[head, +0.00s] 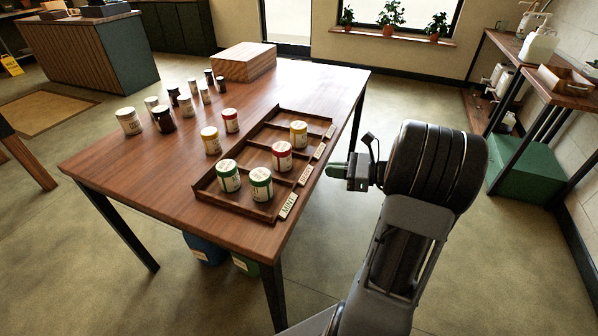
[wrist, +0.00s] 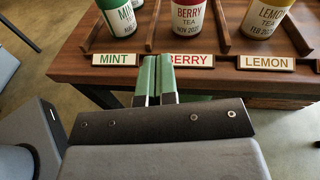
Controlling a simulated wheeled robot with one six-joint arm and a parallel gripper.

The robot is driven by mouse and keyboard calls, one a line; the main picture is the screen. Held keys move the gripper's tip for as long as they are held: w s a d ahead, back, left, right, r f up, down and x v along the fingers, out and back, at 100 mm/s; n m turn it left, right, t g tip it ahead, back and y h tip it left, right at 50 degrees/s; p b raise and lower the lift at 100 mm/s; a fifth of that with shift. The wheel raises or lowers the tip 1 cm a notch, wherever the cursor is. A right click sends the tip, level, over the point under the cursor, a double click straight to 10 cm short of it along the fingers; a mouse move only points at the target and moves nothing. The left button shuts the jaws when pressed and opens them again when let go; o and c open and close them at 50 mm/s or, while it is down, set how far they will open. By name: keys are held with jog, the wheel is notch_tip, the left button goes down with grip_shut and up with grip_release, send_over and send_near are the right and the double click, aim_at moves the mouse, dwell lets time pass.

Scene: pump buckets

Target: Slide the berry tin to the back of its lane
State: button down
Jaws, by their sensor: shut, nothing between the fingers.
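The berry tin (head: 282,158), white with a red lid and label band, stands upright in the middle lane of the wooden lane rack (head: 235,207), towards the labelled front end. It also shows in the wrist view (wrist: 188,22), behind the BERRY label (wrist: 191,60). My gripper (head: 331,171) is shut and empty, off the table's front edge. In the wrist view its green fingers (wrist: 157,72) point at the rack front, covering the left end of the BERRY label, apart from the tin. Lane floor behind the tin is hidden in the wrist view.
Two green mint tins (head: 261,184) stand in the left lane. A yellow lemon tin (head: 299,132) stands in the right lane. Low dividers separate the lanes. Loose red (head: 231,120) and yellow (head: 210,140) tins stand behind the rack, with several dark and white jars beyond.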

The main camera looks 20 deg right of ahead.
aim_at(282, 157)
jog(key=w+a+t, duration=0.1)
jog(key=w, duration=0.2)
jog(key=w+a+m+t+b, duration=0.1)
jog(key=w+a, duration=0.1)
jog(key=w, duration=0.2)
jog(key=w+a+f+m+b, duration=0.1)
jog(key=w+a, duration=0.1)
jog(key=w, duration=0.1)
jog(key=shift+w+a+f+t+h, duration=0.1)
jog(key=shift+w+a+t+h, duration=0.1)
jog(key=shift+t+h, duration=0.2)
